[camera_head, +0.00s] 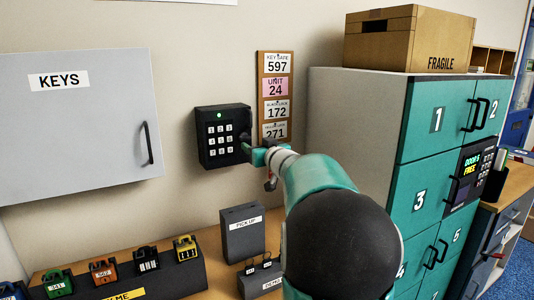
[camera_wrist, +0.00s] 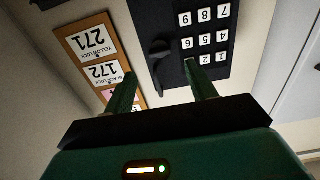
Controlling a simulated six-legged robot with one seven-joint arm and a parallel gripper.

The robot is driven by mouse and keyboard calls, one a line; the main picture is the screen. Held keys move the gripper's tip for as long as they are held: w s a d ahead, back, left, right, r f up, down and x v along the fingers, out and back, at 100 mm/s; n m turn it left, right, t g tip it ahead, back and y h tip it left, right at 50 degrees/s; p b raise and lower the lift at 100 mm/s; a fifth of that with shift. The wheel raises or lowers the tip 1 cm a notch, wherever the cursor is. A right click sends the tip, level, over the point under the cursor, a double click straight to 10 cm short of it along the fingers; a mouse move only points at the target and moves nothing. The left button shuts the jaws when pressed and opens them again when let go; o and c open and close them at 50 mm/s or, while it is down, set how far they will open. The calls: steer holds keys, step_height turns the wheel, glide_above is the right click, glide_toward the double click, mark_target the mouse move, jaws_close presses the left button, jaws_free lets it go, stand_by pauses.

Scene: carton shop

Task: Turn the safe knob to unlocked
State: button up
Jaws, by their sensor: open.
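The safe (camera_head: 222,136) is a black box with a white-buttoned keypad and a lit green light, fixed to the wall. Its keypad face also shows upside down in the wrist view (camera_wrist: 203,48). The safe knob (camera_wrist: 159,52) is a dark lever beside the keypad. In the head view my gripper largely covers the knob. My gripper (camera_head: 257,153) is at the safe's right edge. In the wrist view my gripper (camera_wrist: 161,76) is open, its two green fingers apart, with the knob in line with the gap. Whether the fingertips reach around the knob I cannot tell.
A label board (camera_head: 277,95) hangs just right of the safe. A grey KEYS cabinet (camera_head: 85,125) is on the left. A PICK UP box (camera_head: 243,232) and a rack of coloured tagged locks (camera_head: 150,275) stand below. Teal lockers (camera_head: 425,150) stand at right.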

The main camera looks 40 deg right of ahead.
steer(key=v, duration=0.7)
stand_by(0.3)
steer(key=s+a+f+m+g+h, duration=0.2)
steer(key=a+g, duration=0.2)
steer(key=a, duration=1.2)
steer(key=s+a+f+n+g+y, duration=0.2)
steer(key=s+a+f, duration=0.5)
steer(key=a, duration=0.5)
steer(key=s+a+f+n+g+y, duration=0.3)
steer(key=s+a+f+g+y, duration=0.2)
steer(key=s+a+f, duration=0.3)
steer(key=s+a, duration=0.3)
steer(key=s, duration=0.1)
steer(key=shift+a+g, duration=0.4)
steer(key=shift+c, duration=0.3)
